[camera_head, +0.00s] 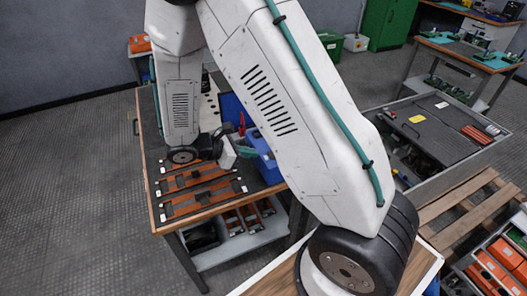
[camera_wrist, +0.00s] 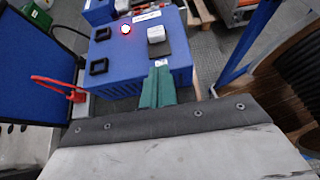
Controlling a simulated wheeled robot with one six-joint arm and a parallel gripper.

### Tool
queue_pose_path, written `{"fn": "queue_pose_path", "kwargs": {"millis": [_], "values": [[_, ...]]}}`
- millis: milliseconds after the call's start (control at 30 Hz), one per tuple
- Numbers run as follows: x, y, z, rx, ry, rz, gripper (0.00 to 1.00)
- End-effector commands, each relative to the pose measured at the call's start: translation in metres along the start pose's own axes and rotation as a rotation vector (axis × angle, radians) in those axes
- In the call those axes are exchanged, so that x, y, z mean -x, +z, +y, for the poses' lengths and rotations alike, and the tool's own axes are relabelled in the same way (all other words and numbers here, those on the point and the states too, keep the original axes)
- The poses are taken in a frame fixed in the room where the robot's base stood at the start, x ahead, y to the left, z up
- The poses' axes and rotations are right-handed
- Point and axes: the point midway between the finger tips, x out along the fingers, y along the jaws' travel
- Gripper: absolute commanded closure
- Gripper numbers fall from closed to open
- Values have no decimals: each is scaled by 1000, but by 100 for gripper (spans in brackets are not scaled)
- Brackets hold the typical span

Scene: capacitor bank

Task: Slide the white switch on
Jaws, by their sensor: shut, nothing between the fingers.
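The blue box (camera_wrist: 130,75) fills the upper middle of the wrist view. On its top is the white switch (camera_wrist: 157,34), a pale block at the far end of a short dark track (camera_wrist: 161,50). I cannot tell whether the fingertips touch the box. In the head view the blue box (camera_head: 266,163) is partly behind my arm, and the switch is hidden.
Two black square sockets (camera_wrist: 101,50) sit on the box's left side.

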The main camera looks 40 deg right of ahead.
Motion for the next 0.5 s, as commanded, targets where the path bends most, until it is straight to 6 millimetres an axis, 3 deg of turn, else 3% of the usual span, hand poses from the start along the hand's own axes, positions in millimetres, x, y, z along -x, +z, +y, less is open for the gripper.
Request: {"fn": "queue_pose_path", "kwargs": {"millis": [200, 500], "values": [[46, -1, 0, 0, 4, 2, 100], [67, 0, 0, 0, 0, 1, 100]]}}
